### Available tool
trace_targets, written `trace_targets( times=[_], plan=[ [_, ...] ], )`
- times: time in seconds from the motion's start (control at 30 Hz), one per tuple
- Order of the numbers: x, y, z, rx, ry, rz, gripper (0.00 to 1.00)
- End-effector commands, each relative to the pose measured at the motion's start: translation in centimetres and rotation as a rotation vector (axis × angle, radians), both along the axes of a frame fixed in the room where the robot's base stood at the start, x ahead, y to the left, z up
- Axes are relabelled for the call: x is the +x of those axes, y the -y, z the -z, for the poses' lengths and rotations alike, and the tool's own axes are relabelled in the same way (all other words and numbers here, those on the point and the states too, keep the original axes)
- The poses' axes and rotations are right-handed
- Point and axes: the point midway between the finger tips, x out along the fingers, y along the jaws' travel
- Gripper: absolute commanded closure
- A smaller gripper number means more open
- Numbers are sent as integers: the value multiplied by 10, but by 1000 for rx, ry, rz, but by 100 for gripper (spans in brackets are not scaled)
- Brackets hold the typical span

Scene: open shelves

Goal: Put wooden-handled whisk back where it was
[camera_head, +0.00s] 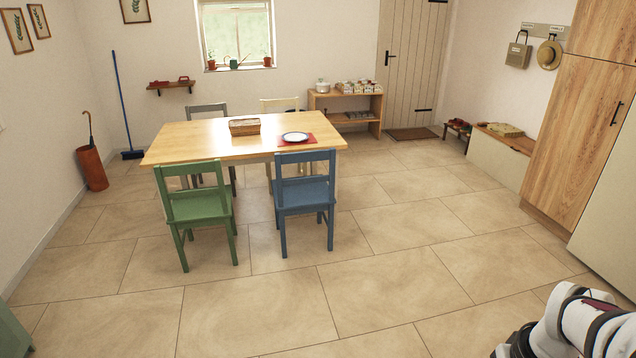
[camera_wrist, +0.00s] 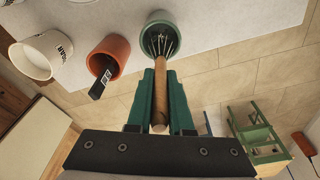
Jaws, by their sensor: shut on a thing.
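The wooden-handled whisk (camera_wrist: 161,90) shows in the wrist view, its wooden handle between the two green fingers of my gripper (camera_wrist: 161,75). Its wire head points up the picture and overlaps the mouth of a green pot (camera_wrist: 149,27). I cannot tell how far the wires are inside the pot. The lower handle end shows between the fingers. In the head view only a white and black part of my arm shows at the bottom right; the whisk and gripper tips do not show there.
An orange pot (camera_wrist: 119,50) with a dark-handled thing (camera_wrist: 101,84) in it stands left of the green pot. A white sugar canister (camera_wrist: 38,57) is further left, on a pale surface (camera_wrist: 215,20). The dining table (camera_head: 200,146), green chair (camera_head: 198,208) and blue chair (camera_head: 305,190) stand across the floor.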

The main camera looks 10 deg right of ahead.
Motion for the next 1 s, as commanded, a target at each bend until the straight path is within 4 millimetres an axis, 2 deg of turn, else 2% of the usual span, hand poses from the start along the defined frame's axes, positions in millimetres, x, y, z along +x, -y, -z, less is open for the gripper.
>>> trace_targets(
  times=[0.23, 0.6, 0.63, 0.77, 1.0],
  plan=[
    [-1, 0, 46, 2, -1, 2, 100],
    [-1, 1, 52, 0, 0, 3, 100],
    [-1, 1, 52, -1, 0, 2, 76],
    [0, 1, 51, -1, 1, 2, 52],
    [0, 1, 51, -1, 1, 2, 51]
  ],
)
